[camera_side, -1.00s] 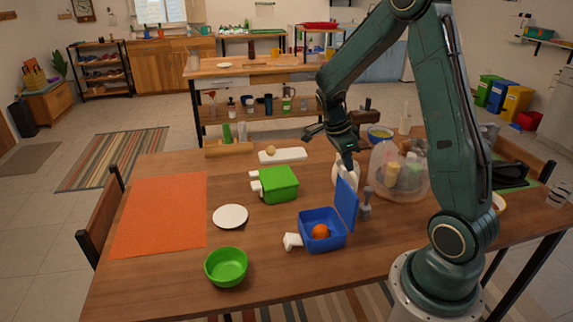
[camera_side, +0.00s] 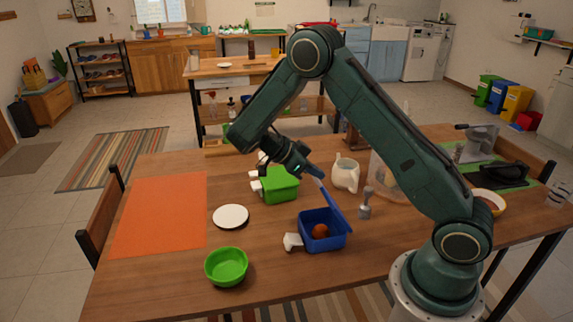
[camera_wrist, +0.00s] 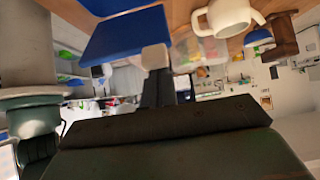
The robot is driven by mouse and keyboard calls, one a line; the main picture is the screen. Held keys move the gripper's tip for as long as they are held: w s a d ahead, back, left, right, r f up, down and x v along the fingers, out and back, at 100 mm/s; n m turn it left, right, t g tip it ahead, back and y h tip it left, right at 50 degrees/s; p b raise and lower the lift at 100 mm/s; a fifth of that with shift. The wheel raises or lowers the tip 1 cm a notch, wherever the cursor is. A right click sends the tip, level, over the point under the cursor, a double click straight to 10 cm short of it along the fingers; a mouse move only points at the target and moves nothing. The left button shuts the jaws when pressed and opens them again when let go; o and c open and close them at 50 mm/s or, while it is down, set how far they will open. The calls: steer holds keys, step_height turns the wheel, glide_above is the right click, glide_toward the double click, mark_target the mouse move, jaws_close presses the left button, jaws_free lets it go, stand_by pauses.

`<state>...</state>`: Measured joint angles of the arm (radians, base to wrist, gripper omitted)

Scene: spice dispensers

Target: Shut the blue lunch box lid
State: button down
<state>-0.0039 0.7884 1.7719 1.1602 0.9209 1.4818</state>
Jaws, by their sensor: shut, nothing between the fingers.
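The blue lunch box (camera_side: 324,240) stands on the wooden table with an orange fruit (camera_side: 320,231) inside. In the wrist view the lid (camera_wrist: 128,34) shows as a blue panel just beyond my gripper (camera_wrist: 156,58). A white handle (camera_side: 292,241) sits on the box's left side.
A closed green box (camera_side: 279,185) stands behind and left of the blue box. A white plate (camera_side: 230,216) and green bowl (camera_side: 226,266) lie left; the orange mat (camera_side: 160,215) is clear.

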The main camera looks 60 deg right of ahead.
glide_above(298, 222)
step_height(298, 222, down, 4)
steer(key=f, duration=0.1)
steer(key=w+a+f, duration=0.1)
steer(key=f, duration=0.1)
steer(key=w+a+f, duration=0.1)
steer(key=f, duration=0.1)
steer(key=w+a+f, duration=0.1)
steer(key=f, duration=0.1)
steer(key=shift+a+f, duration=0.15)
steer(key=shift+f, duration=1.1)
steer(key=shift+w, duration=0.1)
steer(key=shift+w+a+r, duration=0.1)
steer(key=shift+r, duration=0.05)
steer(key=shift+v, duration=1)
step_height(298, 222, up, 8)
steer(key=shift+w+a+f, duration=0.15)
steer(key=shift+a+f, duration=0.05)
steer(key=shift+f, duration=0.05)
